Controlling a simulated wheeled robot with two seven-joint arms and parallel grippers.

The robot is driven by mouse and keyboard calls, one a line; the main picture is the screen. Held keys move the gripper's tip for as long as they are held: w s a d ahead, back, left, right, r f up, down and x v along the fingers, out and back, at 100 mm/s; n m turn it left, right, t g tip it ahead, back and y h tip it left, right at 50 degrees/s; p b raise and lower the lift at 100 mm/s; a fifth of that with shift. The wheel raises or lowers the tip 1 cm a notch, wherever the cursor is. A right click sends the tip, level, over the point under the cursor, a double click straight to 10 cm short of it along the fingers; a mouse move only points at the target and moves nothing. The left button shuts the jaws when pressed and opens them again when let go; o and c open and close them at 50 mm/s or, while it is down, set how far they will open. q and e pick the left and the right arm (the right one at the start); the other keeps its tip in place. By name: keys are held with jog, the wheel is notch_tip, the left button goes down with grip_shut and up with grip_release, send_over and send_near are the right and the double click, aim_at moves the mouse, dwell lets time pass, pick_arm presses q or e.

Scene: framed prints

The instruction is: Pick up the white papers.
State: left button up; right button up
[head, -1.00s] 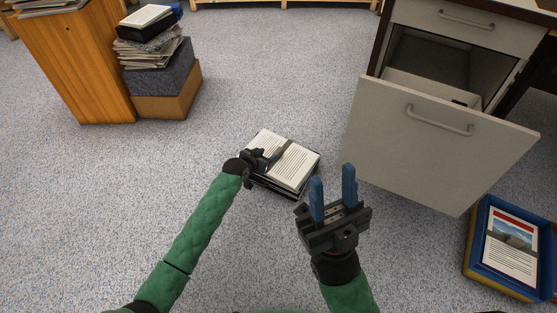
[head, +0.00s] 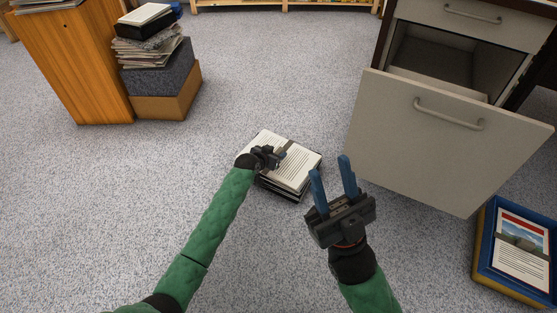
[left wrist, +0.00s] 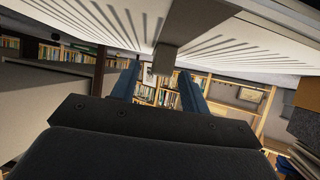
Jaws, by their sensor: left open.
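The white papers (head: 302,165) lie as a printed stack on the floor, with dark edges beneath and a grey band across the top. My left gripper (head: 284,155) is over the stack's upper left part; in the head view the arm hides part of it. In the left wrist view white printed pages (left wrist: 235,35) and the grey band (left wrist: 183,22) fill the top, and the blue fingers of my left gripper (left wrist: 165,85) stand apart near the band. I cannot tell whether they touch it. My right gripper (head: 332,178) is open and empty, right of the stack.
An open drawer (head: 450,145) stands out to the right. A blue tray (head: 488,262) with a banded print (head: 522,262) lies below it. A wooden cabinet (head: 75,65) and stacked boxes and papers (head: 155,60) stand at upper left. The carpet between is clear.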

pick_arm(q)
grip_shut()
jog(key=shift+r, duration=0.1)
dwell(1.3)
